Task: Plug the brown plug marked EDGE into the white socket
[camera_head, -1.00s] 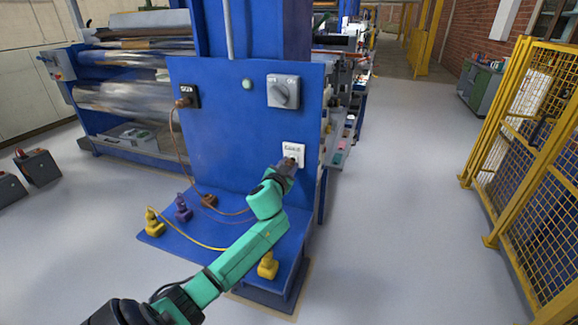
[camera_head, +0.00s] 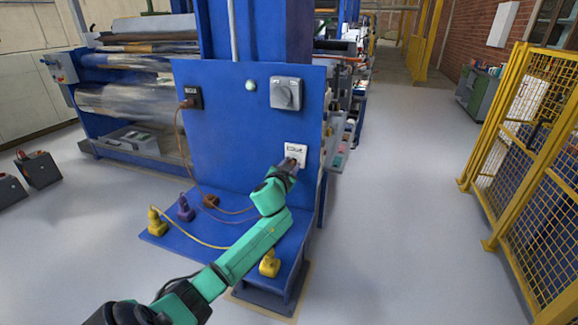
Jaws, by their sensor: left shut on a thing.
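The white socket (camera_head: 296,149) is on the right side of the upright blue panel. My left gripper (camera_head: 290,163) is at the socket's lower part, shut on a small brown plug (camera_head: 292,160). The fingers hide most of this plug. I cannot read a mark on it or tell whether its pins are in the socket. Another brown plug (camera_head: 187,103) sits in the black socket (camera_head: 195,97) at upper left, with a brown cord hanging down. A brown piece (camera_head: 210,201) lies on the blue shelf. My right gripper is not in view.
The blue shelf (camera_head: 220,228) carries a purple plug (camera_head: 185,208), a yellow plug (camera_head: 156,222) and another yellow plug (camera_head: 269,263) near my arm. Cords cross the shelf. A grey rotary switch (camera_head: 286,94) sits above the white socket. A yellow fence (camera_head: 515,150) stands at right.

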